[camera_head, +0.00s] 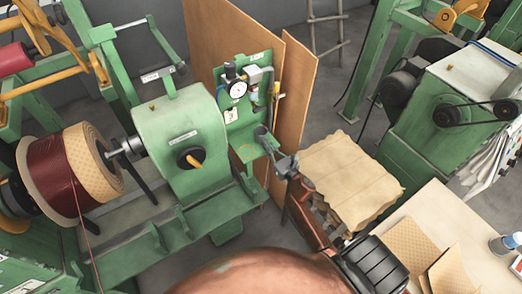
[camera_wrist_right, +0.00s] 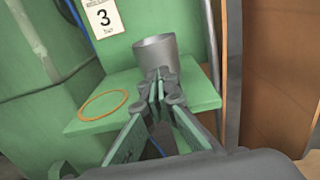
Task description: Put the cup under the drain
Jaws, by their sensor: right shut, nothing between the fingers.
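The grey metal cup (camera_wrist_right: 155,49) stands upright at the right part of a small green shelf (camera_wrist_right: 198,92), just beyond my right fingertips. In the head view the cup (camera_head: 262,132) is small and partly merges with the gripper. My right gripper (camera_wrist_right: 158,88) is shut and empty, its fingertips close in front of the cup; whether they touch it I cannot tell. It also shows in the head view (camera_head: 274,151). An orange ring mark (camera_wrist_right: 103,105) lies on the shelf to the left of the cup. I cannot make out the drain clearly. My left gripper is not in view.
A green panel with a round gauge (camera_head: 238,89) and valves rises behind the shelf. Brown boards (camera_head: 297,92) stand to the right. A green winding machine (camera_head: 180,140) is at the left. Cardboard sheets (camera_head: 350,180) and a pale table (camera_head: 440,215) are at the right.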

